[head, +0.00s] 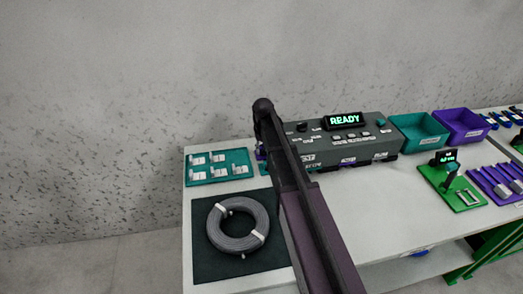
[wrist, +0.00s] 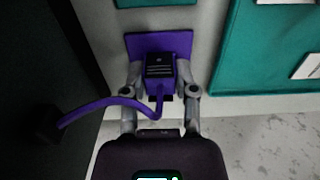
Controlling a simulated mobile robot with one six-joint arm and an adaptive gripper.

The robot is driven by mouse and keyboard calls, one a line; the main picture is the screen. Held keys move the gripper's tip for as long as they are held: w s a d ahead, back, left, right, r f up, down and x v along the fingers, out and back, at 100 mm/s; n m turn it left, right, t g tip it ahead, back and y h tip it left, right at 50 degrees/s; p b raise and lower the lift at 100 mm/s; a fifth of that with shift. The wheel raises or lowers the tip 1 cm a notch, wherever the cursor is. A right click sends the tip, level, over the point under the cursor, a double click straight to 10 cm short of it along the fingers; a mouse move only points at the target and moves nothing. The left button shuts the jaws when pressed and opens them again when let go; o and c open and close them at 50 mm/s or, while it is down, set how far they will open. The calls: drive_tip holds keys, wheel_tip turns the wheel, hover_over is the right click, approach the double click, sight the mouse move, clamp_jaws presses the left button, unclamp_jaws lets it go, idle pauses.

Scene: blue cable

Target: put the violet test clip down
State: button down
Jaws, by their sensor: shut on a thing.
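The violet test clip (wrist: 160,64) is between the two fingers of my gripper (wrist: 160,74) in the wrist view, and the fingers are shut on it. A violet cable (wrist: 100,104) curves from the clip to the left. A flat violet pad (wrist: 136,42) shows just beyond and around the clip; I cannot tell whether the clip touches it. In the head view my arm hides the gripper and most of this spot; only a small violet patch shows left of the arm, beside the grey tester (head: 350,145), whose display reads READY.
A teal tray (head: 245,176) with several white pieces lies left of the arm. A grey cable coil (head: 213,230) rests on a dark mat (head: 205,270). Teal (head: 421,130) and violet (head: 462,125) bins and a green stand (head: 465,200) are to the right. The white tabletop (head: 375,215) is clear in front of the tester.

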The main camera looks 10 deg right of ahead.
drive_tip(key=shift+f, duration=0.15)
drive_tip(key=shift+c, duration=2)
unclamp_jaws()
drive_tip(key=shift+r, duration=0.25)
wheel_tip(320, 180, up, 12)
drive_tip(key=p, duration=1.2)
drive_tip(key=s, duration=2.4)
drive_tip(key=shift+a, duration=0.35)
